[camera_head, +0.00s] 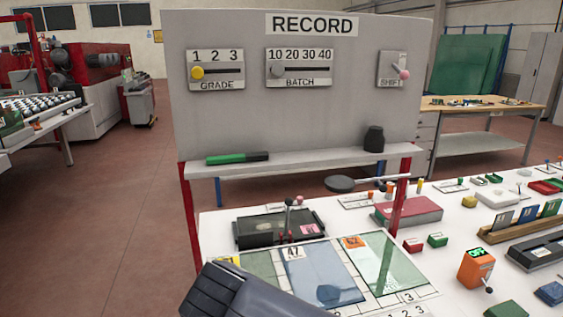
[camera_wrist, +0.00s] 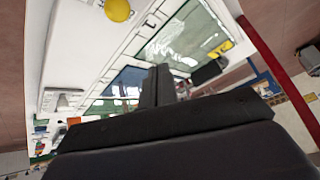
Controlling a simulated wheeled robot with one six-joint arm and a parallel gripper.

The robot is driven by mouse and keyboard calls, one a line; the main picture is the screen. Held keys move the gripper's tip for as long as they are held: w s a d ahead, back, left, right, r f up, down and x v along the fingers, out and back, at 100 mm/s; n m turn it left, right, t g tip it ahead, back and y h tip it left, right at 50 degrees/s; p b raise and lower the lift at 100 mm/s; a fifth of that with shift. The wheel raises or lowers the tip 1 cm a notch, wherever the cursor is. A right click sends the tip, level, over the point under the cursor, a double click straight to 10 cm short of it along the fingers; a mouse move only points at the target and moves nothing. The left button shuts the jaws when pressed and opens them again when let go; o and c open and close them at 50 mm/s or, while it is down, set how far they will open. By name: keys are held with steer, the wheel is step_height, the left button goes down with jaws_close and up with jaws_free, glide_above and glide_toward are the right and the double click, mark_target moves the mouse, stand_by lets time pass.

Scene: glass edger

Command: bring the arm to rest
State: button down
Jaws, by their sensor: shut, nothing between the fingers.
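My gripper (camera_wrist: 165,82) shows in the wrist view, its dark fingers shut with nothing held. It is above the white table, and the picture there is tilted. In the head view a dark part of my arm (camera_head: 235,292) enters at the bottom, in front of the white table (camera_head: 330,212) and near the glass sheets. The sheets are a blue one (camera_head: 322,272) with a label and a green one (camera_head: 392,262) with an orange tag. My fingertips cannot be made out in the head view.
The RECORD board (camera_head: 300,110) stands behind the table, with a shelf (camera_head: 300,161) holding a green-and-black marker (camera_head: 236,158) and a dark weight (camera_head: 374,139). Red posts (camera_head: 400,200) support it. A black tray (camera_head: 278,229) and an orange device (camera_head: 476,268) sit on the table. Open floor (camera_head: 110,220) lies left.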

steer(key=shift+w+a+f+g+h+p, duration=0.25)
steer(key=shift+w+g+p, duration=0.35)
steer(key=shift+p, duration=0.9)
steer(key=shift+w+a+f+g+h+p, duration=0.15)
steer(key=shift+w+f+g+p, duration=0.25)
steer(key=shift+g+p, duration=0.75)
steer(key=f+p, duration=0.1)
steer(key=p, duration=0.3)
steer(key=shift+w+g, duration=0.3)
steer(key=shift+g, duration=0.05)
steer(key=p, duration=0.1)
steer(key=f+g+p, duration=0.1)
steer(key=p, duration=0.1)
steer(key=shift+w+d, duration=0.2)
steer(key=shift+w, duration=0.05)
steer(key=shift+w+d+f+b, duration=0.3)
steer(key=shift+w+f+b, duration=0.3)
steer(key=shift+w, duration=0.3)
steer(key=v, duration=1)
steer(key=shift+a+r, duration=0.15)
steer(key=shift+r, duration=0.05)
